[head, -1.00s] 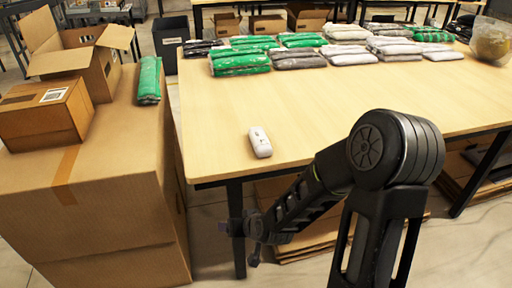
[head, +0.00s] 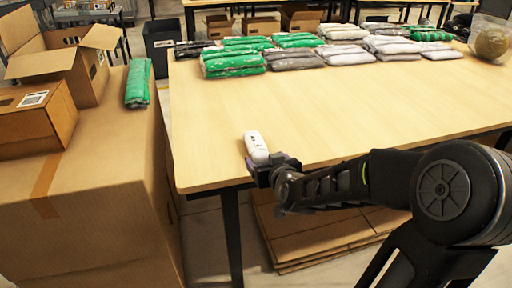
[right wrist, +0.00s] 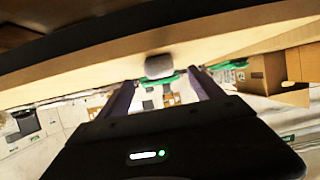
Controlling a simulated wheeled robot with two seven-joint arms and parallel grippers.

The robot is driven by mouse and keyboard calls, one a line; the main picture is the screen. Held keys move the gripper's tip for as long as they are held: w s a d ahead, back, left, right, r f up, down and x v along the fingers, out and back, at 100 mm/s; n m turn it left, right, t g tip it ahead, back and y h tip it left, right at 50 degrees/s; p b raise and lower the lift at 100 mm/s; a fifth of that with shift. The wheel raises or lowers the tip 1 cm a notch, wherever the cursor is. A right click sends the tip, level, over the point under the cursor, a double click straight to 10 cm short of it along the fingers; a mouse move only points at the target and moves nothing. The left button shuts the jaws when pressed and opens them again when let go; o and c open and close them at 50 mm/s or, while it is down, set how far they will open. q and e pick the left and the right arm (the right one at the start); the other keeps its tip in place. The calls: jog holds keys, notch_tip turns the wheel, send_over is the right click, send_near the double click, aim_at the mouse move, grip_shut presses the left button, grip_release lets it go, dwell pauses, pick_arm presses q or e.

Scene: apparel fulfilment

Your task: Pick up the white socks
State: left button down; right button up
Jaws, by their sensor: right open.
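Pale plastic-wrapped packs, whitish to light grey (head: 345,57), lie in rows along the far side of the wooden table (head: 340,115). I cannot tell which of them are the white socks. My right gripper (head: 262,168) is at the table's near edge, far from these packs. It is open in the right wrist view (right wrist: 160,78), with its two fingers apart. A small white rounded device (head: 256,147) lies on the table just beyond the gripper. It also shows between the fingertips in the right wrist view (right wrist: 158,66); contact cannot be told. My left gripper is not in view.
Green packs (head: 235,65) lie beside the pale ones, and another green pack (head: 138,84) rests on a large carton (head: 90,205) at left. An open box (head: 75,62) stands there too. A clear bowl (head: 489,40) is at far right. The table's middle is clear.

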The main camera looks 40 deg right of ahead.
aim_at(262, 155)
jog(key=shift+w+d+f, duration=0.1)
jog(key=shift+w+f, duration=0.05)
jog(key=shift+w, duration=0.2)
jog(key=shift+b+x, duration=0.3)
jog(key=shift+x, duration=2.35)
jog(key=shift+c, duration=0.6)
jog(key=c, duration=1.5)
notch_tip(262, 155, up, 10)
jog(key=p, duration=0.3)
jog(key=shift+p, duration=0.35)
jog(key=shift+d+r, duration=0.15)
jog(key=shift+r, duration=0.05)
